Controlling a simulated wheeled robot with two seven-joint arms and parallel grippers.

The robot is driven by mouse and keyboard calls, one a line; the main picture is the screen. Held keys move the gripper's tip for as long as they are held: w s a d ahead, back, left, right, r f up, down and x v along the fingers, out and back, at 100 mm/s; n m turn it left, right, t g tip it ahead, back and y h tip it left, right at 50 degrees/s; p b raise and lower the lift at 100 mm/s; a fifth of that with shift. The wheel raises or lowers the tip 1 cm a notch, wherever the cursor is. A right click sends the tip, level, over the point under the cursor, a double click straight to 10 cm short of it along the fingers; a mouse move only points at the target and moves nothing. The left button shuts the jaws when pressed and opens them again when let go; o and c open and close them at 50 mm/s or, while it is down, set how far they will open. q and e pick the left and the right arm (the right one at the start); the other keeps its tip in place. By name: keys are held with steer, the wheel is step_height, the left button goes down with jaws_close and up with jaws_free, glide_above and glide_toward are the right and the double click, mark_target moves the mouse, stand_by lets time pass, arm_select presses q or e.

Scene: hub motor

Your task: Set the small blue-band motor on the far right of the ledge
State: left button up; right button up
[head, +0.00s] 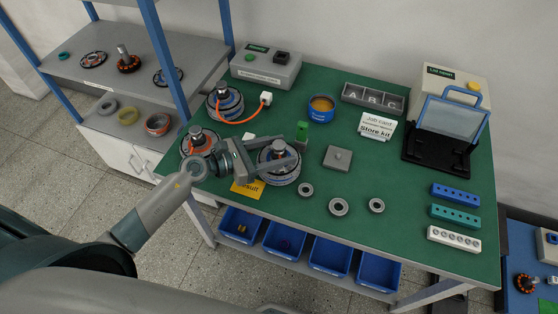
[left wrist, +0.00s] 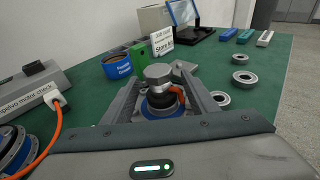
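A motor (head: 282,178) stands upright on the green bench, with a grey shaft on top. In the left wrist view this motor (left wrist: 160,107) shows a blue band and some orange. My left gripper (head: 286,149) reaches over it from the left. Its fingers are spread on either side of the shaft, and gaps show in the left wrist view. Two similar motors stand at the bench's left: one at the back (head: 226,106) and one (head: 197,143) partly behind my left wrist. Which motor is smallest is hard to tell. My right gripper is out of view.
A grey shelf rack (head: 195,62) with rotors and rings stands left of the bench. A green block (head: 302,131), blue tin (head: 321,109), grey plate (head: 337,158) and several bearing rings (head: 338,206) are near the gripper. An orange cable (head: 240,121) runs to the tester (head: 265,69).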

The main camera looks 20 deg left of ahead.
mark_target(279, 143)
arm_select(q)
jaws_close()
steer(key=shift+w+r, duration=0.1)
steer(key=shift+r, duration=0.1)
steer(key=shift+r, duration=0.8)
step_height(279, 143, up, 3)
steer(key=shift+f, duration=0.1)
steer(key=s+d+r, duration=0.6)
steer(key=s+d, duration=0.1)
steer(key=s, duration=0.2)
steer(key=shift+d+r+p, duration=0.3)
steer(key=shift+p, duration=0.1)
